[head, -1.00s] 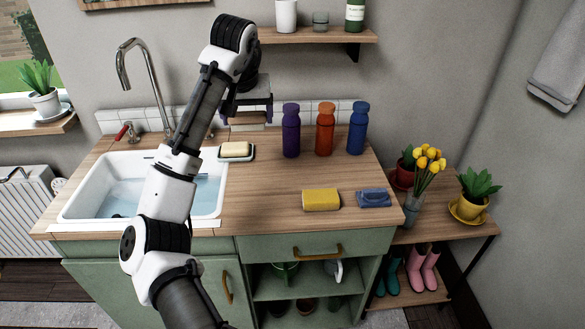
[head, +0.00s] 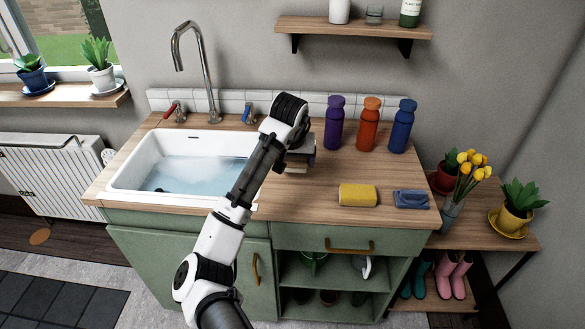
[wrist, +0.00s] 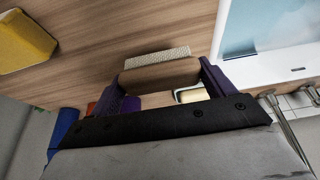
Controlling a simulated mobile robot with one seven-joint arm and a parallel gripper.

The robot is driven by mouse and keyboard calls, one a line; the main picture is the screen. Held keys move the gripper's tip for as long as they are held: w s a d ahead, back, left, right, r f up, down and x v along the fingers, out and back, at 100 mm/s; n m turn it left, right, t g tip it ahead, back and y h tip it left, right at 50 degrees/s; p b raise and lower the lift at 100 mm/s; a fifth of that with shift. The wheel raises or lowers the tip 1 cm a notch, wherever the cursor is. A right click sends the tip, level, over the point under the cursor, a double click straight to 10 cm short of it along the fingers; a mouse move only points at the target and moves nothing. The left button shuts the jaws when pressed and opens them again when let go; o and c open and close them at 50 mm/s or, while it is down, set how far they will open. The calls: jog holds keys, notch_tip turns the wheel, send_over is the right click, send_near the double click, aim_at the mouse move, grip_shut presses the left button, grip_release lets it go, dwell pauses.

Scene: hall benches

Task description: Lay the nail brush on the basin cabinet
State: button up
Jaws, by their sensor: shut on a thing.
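The nail brush, a wooden block with a pale bristle strip, shows in the wrist view (wrist: 158,74) between my gripper's purple fingers. My gripper (wrist: 165,78) is shut on it. In the head view my gripper (head: 298,158) is over the basin cabinet's wooden top (head: 320,200), just right of the sink, with the brush (head: 297,169) beneath it. I cannot tell how small the gap to the top is. The basin cabinet has green fronts and a white sink (head: 128,182) holding water. A soap bar (wrist: 192,95) shows beyond the brush in the wrist view; my arm hides it in the head view.
Purple (head: 334,123), orange (head: 368,124) and blue (head: 402,126) bottles stand at the back. A yellow sponge (head: 358,195) and a blue block-like thing (head: 411,199) lie at the front right. The top between gripper and sponge is clear.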

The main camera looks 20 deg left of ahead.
aim_at(292, 167)
jog(key=shift+f, duration=1.85)
jog(key=shift+f, duration=0.1)
jog(key=o, duration=0.9)
jog(key=shift+b+v, duration=0.55)
jog(key=shift+v, duration=5.6)
jog(key=shift+w, duration=0.1)
